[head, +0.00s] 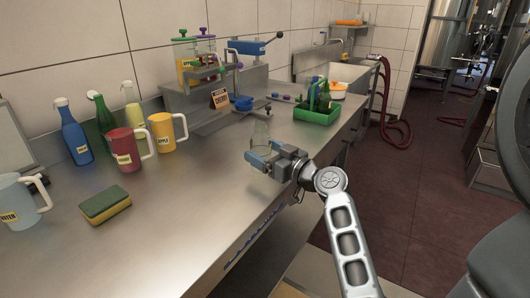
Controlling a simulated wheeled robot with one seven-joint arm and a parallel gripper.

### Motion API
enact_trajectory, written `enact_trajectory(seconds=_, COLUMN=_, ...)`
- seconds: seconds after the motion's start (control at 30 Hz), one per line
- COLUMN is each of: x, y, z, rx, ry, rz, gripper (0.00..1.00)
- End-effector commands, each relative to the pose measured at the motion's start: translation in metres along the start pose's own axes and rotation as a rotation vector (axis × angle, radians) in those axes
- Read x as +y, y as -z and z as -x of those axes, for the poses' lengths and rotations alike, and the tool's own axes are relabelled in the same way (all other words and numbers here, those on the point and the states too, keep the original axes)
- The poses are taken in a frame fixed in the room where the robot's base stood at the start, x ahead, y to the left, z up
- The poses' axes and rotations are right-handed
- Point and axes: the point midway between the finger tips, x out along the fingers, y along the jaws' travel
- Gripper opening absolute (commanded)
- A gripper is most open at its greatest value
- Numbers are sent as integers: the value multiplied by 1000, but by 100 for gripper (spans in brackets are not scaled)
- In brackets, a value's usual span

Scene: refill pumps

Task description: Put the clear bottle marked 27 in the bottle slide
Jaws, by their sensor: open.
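A metal stand with a sloping plate (212,123) is against the wall behind; I cannot tell whether this is the bottle slide.
A green crate (318,117) with dark bottles stands right of the gripper. A blue bowl (243,104) is behind. Mugs, pump bottles and a sponge (105,205) are at left. The middle of the steel counter (190,205) is clear; its front edge runs below the gripper.

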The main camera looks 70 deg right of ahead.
Motion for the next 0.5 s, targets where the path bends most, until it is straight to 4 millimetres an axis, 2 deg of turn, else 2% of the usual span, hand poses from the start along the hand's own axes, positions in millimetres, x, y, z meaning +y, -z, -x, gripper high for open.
enact_trajectory(seconds=0.3, x=0, y=-5, z=66, rx=-2, ry=-4, rz=-1, gripper=85)
enact_trajectory(seconds=0.5, x=0, y=-4, z=100, rx=-2, ry=-3, rz=0, gripper=85)
